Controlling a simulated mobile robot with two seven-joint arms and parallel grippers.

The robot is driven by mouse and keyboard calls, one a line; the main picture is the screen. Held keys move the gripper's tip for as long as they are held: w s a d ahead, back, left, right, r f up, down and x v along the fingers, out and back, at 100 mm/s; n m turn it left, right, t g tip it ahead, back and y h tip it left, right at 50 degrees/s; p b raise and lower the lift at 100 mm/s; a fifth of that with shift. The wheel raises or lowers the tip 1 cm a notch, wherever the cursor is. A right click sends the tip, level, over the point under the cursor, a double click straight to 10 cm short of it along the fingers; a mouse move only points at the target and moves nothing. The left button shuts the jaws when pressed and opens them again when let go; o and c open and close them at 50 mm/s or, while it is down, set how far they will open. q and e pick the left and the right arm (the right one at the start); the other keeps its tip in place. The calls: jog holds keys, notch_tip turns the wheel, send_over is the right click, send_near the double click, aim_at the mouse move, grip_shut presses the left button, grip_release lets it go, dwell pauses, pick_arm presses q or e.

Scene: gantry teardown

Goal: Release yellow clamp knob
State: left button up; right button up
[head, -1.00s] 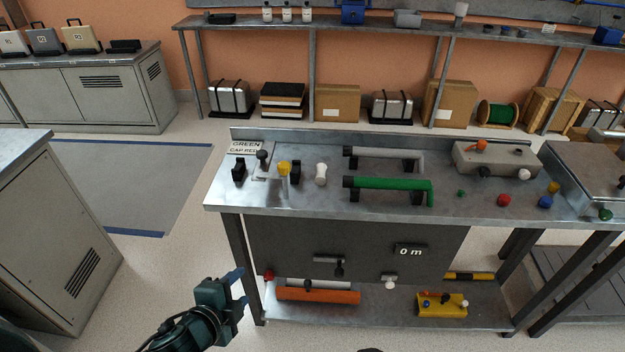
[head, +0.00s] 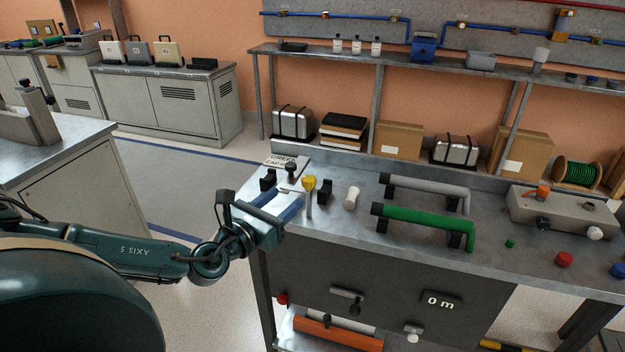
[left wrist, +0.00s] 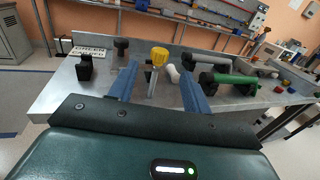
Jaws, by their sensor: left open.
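The yellow clamp knob (head: 309,184) sits on top of a thin metal post near the left end of the steel workbench. It also shows in the left wrist view (left wrist: 159,56), between and beyond my two blue fingers. My left gripper (head: 291,203) is open, at the bench's left front edge, with its fingers pointing toward the knob. Nothing is between the fingertips that I can see touching them. Black clamp blocks (head: 325,191) stand beside the knob. My right gripper is not in view.
A white knob (head: 351,197) stands right of the clamp. A green-handled bar (head: 425,223) and a grey bar (head: 430,190) lie farther right. A dark-knobbed post (head: 291,170) and a label plate (head: 282,160) are behind. The bench front (head: 400,262) drops below.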

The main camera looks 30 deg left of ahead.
aim_at(305, 182)
pick_arm(q)
jog(key=w, duration=1)
jog(key=shift+d+p, duration=0.15)
jog(key=shift+p, duration=0.15)
jog(key=c, duration=1)
